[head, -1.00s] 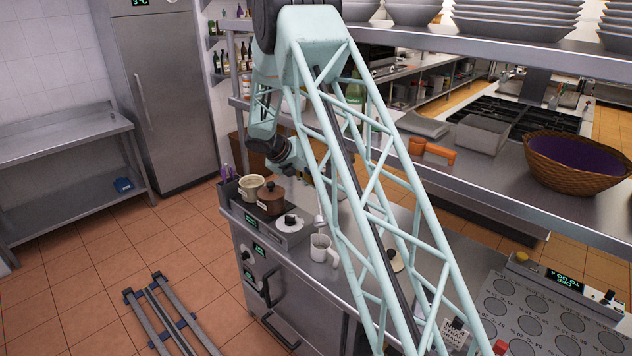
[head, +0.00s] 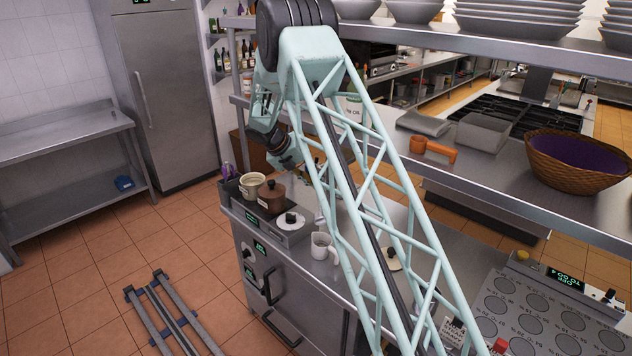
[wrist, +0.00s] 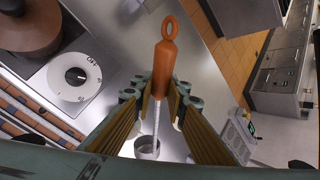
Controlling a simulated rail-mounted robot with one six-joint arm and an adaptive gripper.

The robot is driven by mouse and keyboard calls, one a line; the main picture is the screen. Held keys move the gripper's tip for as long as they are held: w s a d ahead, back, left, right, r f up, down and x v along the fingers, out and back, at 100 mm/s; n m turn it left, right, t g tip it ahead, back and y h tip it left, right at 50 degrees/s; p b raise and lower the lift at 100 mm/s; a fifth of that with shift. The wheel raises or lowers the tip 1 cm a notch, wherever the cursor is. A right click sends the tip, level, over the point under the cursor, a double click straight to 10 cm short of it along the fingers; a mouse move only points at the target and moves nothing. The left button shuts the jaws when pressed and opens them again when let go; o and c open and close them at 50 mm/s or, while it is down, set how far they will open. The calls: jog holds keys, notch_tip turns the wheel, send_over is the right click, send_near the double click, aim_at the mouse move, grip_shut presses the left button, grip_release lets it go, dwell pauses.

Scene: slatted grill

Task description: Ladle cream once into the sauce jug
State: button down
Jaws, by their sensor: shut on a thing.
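My gripper (wrist: 160,98) is shut on the ladle (wrist: 164,62), which has an orange handle with a ring end. Its thin metal stem runs down to a small grey bowl (wrist: 148,147), low between the fingers. What the bowl holds I cannot tell. The sauce jug (head: 323,247), white with a side handle, stands upright on the steel counter in the head view. In that view my arm's lattice hides most of the ladle and gripper, behind and above the jug. The open pale cream pot (head: 252,186) sits in the warmer at the left; its contents are unclear.
A brown lidded pot (head: 272,197) stands beside the cream pot. A white disc with a black knob (head: 290,221) is in front; the wrist view shows an OFF mark on it (wrist: 75,77). A shelf with a basket (head: 578,165) runs at the right.

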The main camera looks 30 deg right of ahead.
jog(key=shift+w+d+f+g, duration=0.2)
jog(key=shift+w+f+g, duration=0.2)
jog(key=shift+f, duration=0.1)
